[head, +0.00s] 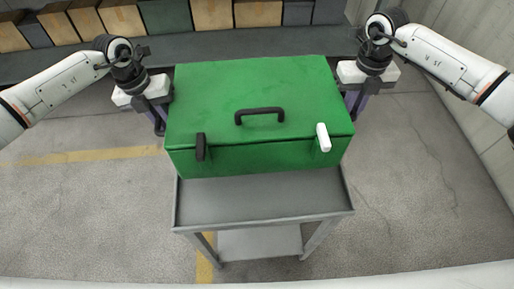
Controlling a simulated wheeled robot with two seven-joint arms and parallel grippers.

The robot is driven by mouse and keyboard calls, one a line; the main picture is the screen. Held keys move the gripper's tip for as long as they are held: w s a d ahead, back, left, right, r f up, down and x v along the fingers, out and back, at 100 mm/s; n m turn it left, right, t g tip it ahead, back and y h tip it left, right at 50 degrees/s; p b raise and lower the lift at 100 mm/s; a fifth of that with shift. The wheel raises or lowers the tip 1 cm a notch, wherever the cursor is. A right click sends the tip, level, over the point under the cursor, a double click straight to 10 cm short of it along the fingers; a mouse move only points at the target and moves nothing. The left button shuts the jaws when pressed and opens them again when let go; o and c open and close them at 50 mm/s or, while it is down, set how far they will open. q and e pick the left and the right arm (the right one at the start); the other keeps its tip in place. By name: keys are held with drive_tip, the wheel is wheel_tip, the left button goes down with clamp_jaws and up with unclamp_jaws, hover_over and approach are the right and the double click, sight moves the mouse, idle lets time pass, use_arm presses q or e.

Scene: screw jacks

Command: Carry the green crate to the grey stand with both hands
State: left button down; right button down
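The green crate (245,90) is a closed box with a black handle on its lid, a black latch at the front left and a white one at the front right. In the head view it is level over the back part of the grey stand (260,203), whose front top is bare. I cannot tell whether the crate rests on the stand or is just above it. My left gripper (159,122) is at the crate's left side and my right gripper (352,103) is at its right side. The crate's sides hide the fingertips, so their grip is unclear.
A long dark shelf (185,47) with several cardboard boxes (120,16) and dark bins runs behind the crate. A wall is at the right. The concrete floor around the stand is clear, with yellow line markings (90,156).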

use_arm(q)
drive_tip(key=shift+w+d, duration=0.1)
use_arm(e)
drive_tip(key=shift+w, duration=0.1)
